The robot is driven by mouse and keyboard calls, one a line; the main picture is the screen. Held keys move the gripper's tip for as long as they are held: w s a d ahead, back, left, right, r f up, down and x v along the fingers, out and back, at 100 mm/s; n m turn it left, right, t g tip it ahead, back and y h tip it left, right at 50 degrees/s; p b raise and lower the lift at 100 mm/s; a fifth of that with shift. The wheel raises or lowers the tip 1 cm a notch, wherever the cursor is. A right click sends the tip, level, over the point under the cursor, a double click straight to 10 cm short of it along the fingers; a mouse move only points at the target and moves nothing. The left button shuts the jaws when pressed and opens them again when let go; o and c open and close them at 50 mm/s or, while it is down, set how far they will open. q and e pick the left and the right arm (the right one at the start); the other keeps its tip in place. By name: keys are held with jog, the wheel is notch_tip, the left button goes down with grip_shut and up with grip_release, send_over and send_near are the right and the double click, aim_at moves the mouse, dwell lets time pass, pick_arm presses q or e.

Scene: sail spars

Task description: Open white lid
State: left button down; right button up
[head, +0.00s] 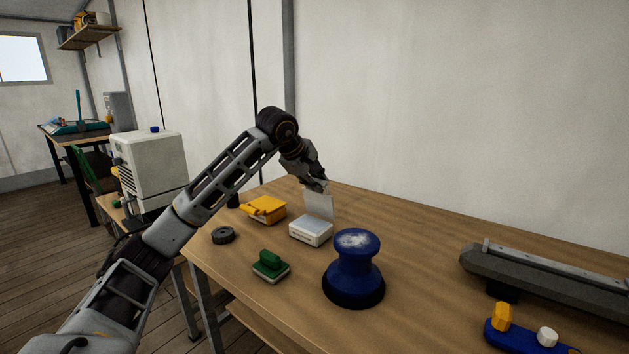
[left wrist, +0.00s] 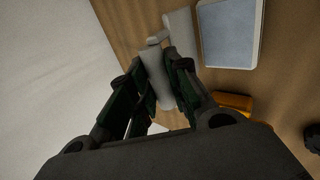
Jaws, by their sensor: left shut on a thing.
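A small white box (head: 311,233) stands on the wooden table in the head view. Its white lid (head: 319,203) is up, roughly upright at the box's back edge. My left gripper (head: 318,187) is above the box at the lid's top edge. In the left wrist view, the gripper (left wrist: 163,83) is shut on the pale lid (left wrist: 158,74), which lies between its fingers. The box (left wrist: 230,33) shows at the top of that view, with a grey-blue top face inside a white rim. The fingers hide part of the lid. My right gripper is in neither view.
A yellow box (head: 264,209), a dark round disc (head: 223,235), a green-handled block (head: 270,266) and a blue spool-shaped object (head: 354,268) stand around the white box. A long grey beam (head: 545,279) and a blue holder (head: 520,338) lie at right. The table's middle right is clear.

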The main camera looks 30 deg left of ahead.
pick_arm(q)
jog(key=shift+w, duration=0.1)
jog(key=shift+w+r+p, duration=0.2)
jog(key=shift+w+p, duration=0.75)
jog(key=shift+p, duration=0.15)
jog(key=shift+w+d+f+p, duration=0.15)
jog(key=shift+w+p, duration=0.15)
jog(key=shift+w, duration=0.3)
jog(key=shift+w+f+p, duration=0.1)
jog(key=shift+w+p, duration=0.85)
jog(key=c, duration=1.3)
grip_release()
jog(key=shift+f, duration=0.15)
jog(key=shift+o, duration=0.2)
jog(key=shift+s, duration=0.1)
jog(key=shift+f, duration=0.1)
